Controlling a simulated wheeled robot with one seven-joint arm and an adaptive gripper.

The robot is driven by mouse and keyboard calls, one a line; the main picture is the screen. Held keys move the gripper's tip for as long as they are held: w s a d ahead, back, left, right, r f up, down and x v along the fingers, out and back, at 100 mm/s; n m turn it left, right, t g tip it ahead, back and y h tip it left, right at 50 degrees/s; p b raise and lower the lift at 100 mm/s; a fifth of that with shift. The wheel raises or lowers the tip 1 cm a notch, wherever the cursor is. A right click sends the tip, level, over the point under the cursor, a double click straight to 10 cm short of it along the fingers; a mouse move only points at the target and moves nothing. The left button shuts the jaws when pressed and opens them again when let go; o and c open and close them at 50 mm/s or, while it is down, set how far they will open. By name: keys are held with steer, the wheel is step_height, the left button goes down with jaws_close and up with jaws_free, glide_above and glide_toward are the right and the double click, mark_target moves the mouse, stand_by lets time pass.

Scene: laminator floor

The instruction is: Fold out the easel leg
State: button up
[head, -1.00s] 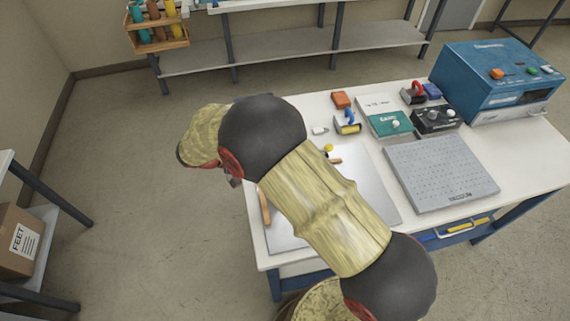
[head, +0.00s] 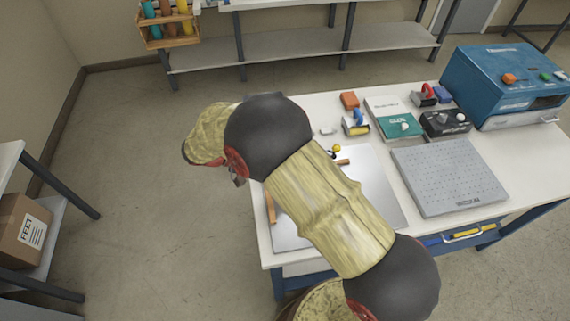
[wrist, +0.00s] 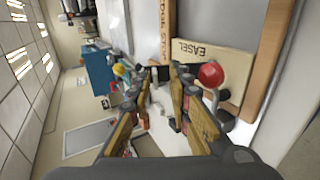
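My arm covers much of the panel there, and hides the gripper and the leg.
A yellow ball knob (head: 336,148) stands by the panel's far edge. A grey perforated plate (head: 448,175), a green-and-white booklet (head: 393,120), a black control box (head: 446,123) and a blue laminator (head: 508,85) occupy the table's right and back. Open floor lies left of the table.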

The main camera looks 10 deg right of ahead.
steer(key=shift+r, duration=0.1)
steer(key=shift+a+r, duration=0.15)
steer(key=shift+a, duration=0.1)
steer(key=v, duration=1.1)
steer(key=shift+a, duration=0.2)
